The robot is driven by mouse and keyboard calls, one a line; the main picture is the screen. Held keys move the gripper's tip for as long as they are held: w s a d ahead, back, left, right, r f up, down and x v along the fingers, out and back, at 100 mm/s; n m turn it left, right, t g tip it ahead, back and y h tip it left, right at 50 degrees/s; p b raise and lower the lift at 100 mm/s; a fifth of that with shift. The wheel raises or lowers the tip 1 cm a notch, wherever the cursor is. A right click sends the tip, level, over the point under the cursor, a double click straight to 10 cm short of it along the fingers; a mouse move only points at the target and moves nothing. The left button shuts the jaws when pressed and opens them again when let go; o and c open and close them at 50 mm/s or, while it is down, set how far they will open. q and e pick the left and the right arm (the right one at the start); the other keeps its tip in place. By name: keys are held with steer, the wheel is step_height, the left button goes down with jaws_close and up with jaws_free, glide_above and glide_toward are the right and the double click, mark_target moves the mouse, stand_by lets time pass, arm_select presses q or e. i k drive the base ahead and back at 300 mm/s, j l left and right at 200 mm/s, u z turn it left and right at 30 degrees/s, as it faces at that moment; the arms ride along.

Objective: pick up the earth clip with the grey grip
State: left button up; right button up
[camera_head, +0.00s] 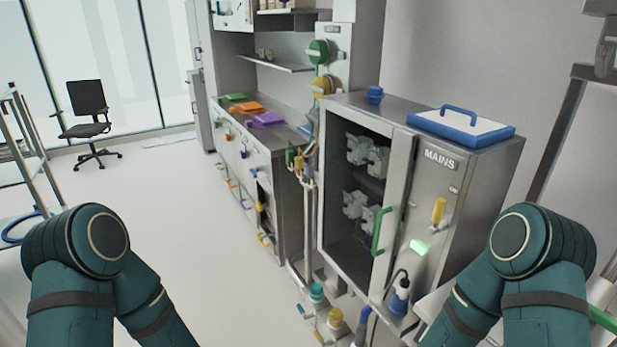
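I cannot make out an earth clip with a grey grip in the head view. Several pale grey objects (367,153) sit inside the open-fronted metal cabinet (468,205), too small to identify. A blue and white fitting (399,297) with a dark cable is low at the cabinet's front; I cannot tell what it is. My two teal arms show at the lower left and lower right. Both grippers are outside the picture, so their state and hold are hidden.
A blue-rimmed white lid (461,125) lies on top. Yellow and teal valves (335,318) stand near the floor. A chair (87,120) is far left; the left floor is mostly clear.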

mark_target(308, 168)
steer(key=i+j+z, duration=0.1)
steer(key=i+j, duration=0.7)
steer(key=i, duration=0.2)
steer(key=i+j+z, duration=0.1)
steer(key=i+j, duration=0.75)
steer(key=i, duration=0.1)
